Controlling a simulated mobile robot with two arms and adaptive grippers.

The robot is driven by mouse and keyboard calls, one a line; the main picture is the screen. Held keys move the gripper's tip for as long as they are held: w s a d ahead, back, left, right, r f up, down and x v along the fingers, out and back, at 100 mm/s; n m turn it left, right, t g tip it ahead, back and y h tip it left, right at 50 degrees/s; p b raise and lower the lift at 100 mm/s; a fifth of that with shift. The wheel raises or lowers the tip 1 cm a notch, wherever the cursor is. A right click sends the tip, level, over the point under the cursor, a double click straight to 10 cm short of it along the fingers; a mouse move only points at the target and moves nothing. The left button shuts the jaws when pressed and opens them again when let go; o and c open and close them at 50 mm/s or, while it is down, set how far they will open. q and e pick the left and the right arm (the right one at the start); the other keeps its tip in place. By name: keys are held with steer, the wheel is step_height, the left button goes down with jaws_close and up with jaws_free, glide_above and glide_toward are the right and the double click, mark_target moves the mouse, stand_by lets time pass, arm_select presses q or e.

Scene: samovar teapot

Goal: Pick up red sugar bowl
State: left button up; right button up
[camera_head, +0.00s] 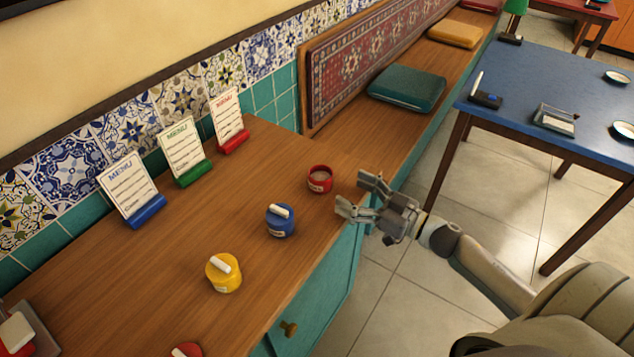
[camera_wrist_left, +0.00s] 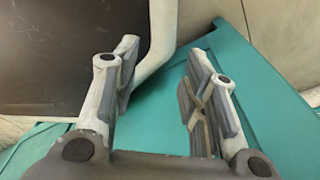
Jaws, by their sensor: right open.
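The red sugar bowl (camera_head: 320,184) stands upright on the wooden counter (camera_head: 250,180), near its front edge, in the head view. Its top looks open, with pale contents inside. My right gripper (camera_head: 355,194) is open and empty, just right of the red bowl. Its fingers point left toward the bowl, and a gap shows between them and the bowl. My left gripper is outside the head view. In the left wrist view, my left gripper (camera_wrist_left: 160,75) has its fingers apart with nothing held between them.
A blue bowl (camera_head: 280,225) and a yellow bowl (camera_head: 222,278) stand nearer on the counter, both with white-handled lids. A red item (camera_head: 187,350) is cut off at the bottom. Several menu cards (camera_head: 182,151) line the wall. A blue table (camera_head: 590,95) stands right.

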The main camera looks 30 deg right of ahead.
mark_target(331, 179)
steer(key=shift+w+a, duration=0.35)
steer(key=shift+w, duration=0.25)
steer(key=shift+w+a, duration=0.2)
steer(key=shift+w, duration=0.05)
steer(key=shift+w+a+r, duration=0.2)
steer(key=shift+w+a, duration=0.05)
steer(key=shift+w, duration=0.15)
steer(key=x, duration=0.3)
steer(key=shift+w+r+p, duration=0.15)
steer(key=shift+w+p, duration=0.1)
steer(key=shift+p, duration=0.15)
steer(key=shift+w+a, duration=0.25)
steer(key=shift+w, duration=0.2)
steer(key=c, duration=1.2)
arm_select(q)
steer(key=shift+a+r, duration=0.4)
arm_select(e)
steer(key=shift+r, duration=0.1)
